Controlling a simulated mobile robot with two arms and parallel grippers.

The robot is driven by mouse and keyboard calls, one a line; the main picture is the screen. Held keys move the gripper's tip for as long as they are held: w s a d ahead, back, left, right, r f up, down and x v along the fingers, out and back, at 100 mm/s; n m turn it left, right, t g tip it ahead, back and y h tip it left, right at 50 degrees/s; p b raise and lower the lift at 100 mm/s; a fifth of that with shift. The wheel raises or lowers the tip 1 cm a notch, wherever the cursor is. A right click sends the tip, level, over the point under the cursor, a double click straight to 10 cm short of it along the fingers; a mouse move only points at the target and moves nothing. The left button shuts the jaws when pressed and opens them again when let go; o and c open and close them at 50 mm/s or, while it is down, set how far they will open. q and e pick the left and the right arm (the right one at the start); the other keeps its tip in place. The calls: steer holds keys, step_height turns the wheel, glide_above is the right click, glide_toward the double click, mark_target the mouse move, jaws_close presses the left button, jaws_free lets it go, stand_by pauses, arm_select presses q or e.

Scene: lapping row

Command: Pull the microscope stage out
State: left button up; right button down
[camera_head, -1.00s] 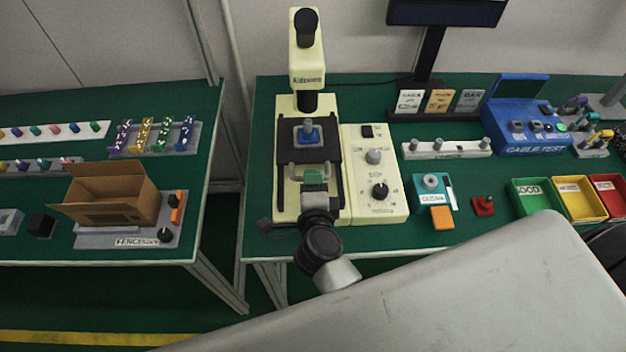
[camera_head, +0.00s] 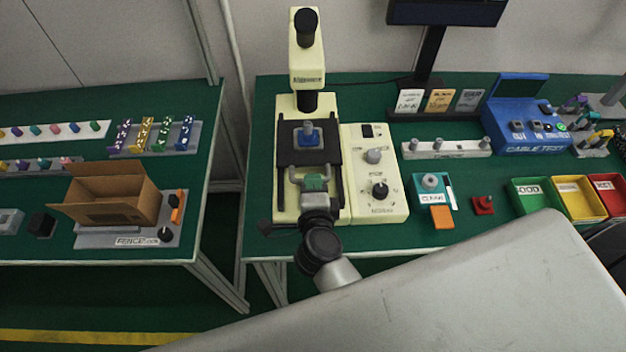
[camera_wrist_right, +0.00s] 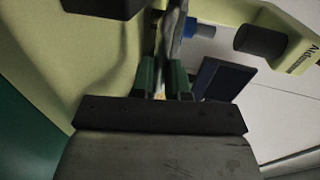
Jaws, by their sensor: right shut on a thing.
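The cream microscope (camera_head: 307,70) stands upright on the green table. Its dark stage (camera_head: 292,155) lies under the objective and bears a blue piece (camera_head: 308,138), which also shows in the right wrist view (camera_wrist_right: 190,27). A grey handle (camera_head: 295,174) is at the stage's near side. My right gripper (camera_head: 314,182) is at this handle, its green-padded fingers shut on it. In the right wrist view the fingers (camera_wrist_right: 162,78) close around a grey bar, partly hidden. My left gripper is in neither view.
A cream control panel (camera_head: 372,203) with knobs sits right of the stage. Farther right are a teal cleaning box (camera_head: 422,197), a red joystick-like piece (camera_head: 483,205) and coloured bins (camera_head: 545,216). A gap separates this table from the left one, which holds a cardboard box (camera_head: 118,195).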

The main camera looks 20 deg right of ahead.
steer(key=v, duration=0.3)
steer(key=f+v, duration=0.1)
steer(key=v, duration=0.2)
steer(key=f+p+v, duration=0.1)
steer(key=v, duration=0.3)
steer(key=shift+s+a+f, duration=0.15)
steer(key=shift+s, duration=0.2)
steer(key=shift+f, duration=0.1)
steer(key=c, duration=1.1)
jaws_free()
steer(key=shift+s, duration=0.15)
steer(key=shift+a, duration=0.1)
steer(key=v, duration=1)
steer(key=shift+s+a+r+p, duration=0.1)
steer(key=shift+s+r+p, duration=0.15)
steer(key=shift+s+p, duration=0.15)
steer(key=shift+w, duration=0.1)
